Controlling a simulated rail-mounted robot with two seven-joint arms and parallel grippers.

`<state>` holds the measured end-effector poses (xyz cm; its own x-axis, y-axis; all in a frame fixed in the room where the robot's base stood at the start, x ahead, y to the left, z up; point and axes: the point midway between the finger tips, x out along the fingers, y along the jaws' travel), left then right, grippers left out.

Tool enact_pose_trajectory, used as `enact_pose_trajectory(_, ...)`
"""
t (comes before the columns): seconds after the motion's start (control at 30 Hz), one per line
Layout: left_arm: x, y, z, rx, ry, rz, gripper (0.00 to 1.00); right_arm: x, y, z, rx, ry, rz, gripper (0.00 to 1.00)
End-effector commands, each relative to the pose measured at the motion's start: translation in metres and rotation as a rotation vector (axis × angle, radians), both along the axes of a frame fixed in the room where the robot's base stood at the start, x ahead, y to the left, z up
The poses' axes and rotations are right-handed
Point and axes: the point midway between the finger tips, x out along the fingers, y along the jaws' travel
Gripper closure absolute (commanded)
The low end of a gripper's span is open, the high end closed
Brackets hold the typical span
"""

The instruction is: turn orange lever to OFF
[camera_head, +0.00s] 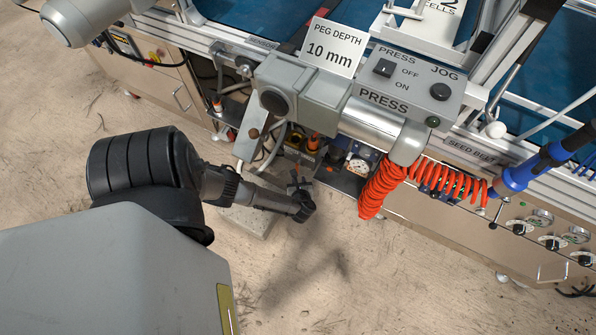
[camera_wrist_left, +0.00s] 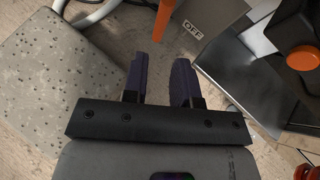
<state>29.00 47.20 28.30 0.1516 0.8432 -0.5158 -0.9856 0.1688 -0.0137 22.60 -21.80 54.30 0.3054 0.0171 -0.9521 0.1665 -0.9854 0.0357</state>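My left gripper (camera_head: 300,187) is low beside the machine's front, below the press unit. In the left wrist view its two dark fingers (camera_wrist_left: 161,62) are apart with nothing between them. The orange lever (camera_wrist_left: 165,18) is a narrow orange bar at the top of that view, just ahead of the fingertips. Its upper part is cut off by the frame edge. A grey plate beside it carries an OFF label (camera_wrist_left: 193,29). I cannot tell whether the fingers touch the lever. In the head view I cannot make out the lever clearly. My right gripper is not in view.
A pitted grey block (camera_wrist_left: 60,95) lies left of the fingers. An orange round knob (camera_wrist_left: 302,58) is on the right. The press unit (camera_head: 325,100) and red coiled hose (camera_head: 378,187) are above and right of the gripper. The floor in front is clear.

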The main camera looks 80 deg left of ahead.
Motion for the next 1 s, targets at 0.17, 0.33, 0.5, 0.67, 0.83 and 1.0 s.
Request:
enact_pose_trajectory(0.17, -0.005, -0.029, 0.021, -0.003, 0.001, -0.001, 0.74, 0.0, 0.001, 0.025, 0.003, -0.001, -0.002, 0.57)
enact_pose_trajectory(0.33, -0.008, -0.046, 0.03, -0.001, 0.001, -0.001, 0.74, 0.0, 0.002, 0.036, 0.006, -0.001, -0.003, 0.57)
enact_pose_trajectory(0.5, -0.01, -0.054, 0.034, -0.001, 0.0, -0.001, 0.74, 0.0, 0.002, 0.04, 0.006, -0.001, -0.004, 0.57)
enact_pose_trajectory(0.67, -0.01, -0.057, 0.034, 0.0, 0.0, 0.0, 0.74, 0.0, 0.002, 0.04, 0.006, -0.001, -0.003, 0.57)
enact_pose_trajectory(0.83, -0.01, -0.056, 0.034, 0.0, 0.0, 0.0, 0.74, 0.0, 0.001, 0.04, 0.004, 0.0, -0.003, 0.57)
enact_pose_trajectory(1.0, -0.01, -0.056, 0.034, 0.0, -0.001, -0.001, 0.74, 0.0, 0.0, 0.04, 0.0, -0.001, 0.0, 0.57)
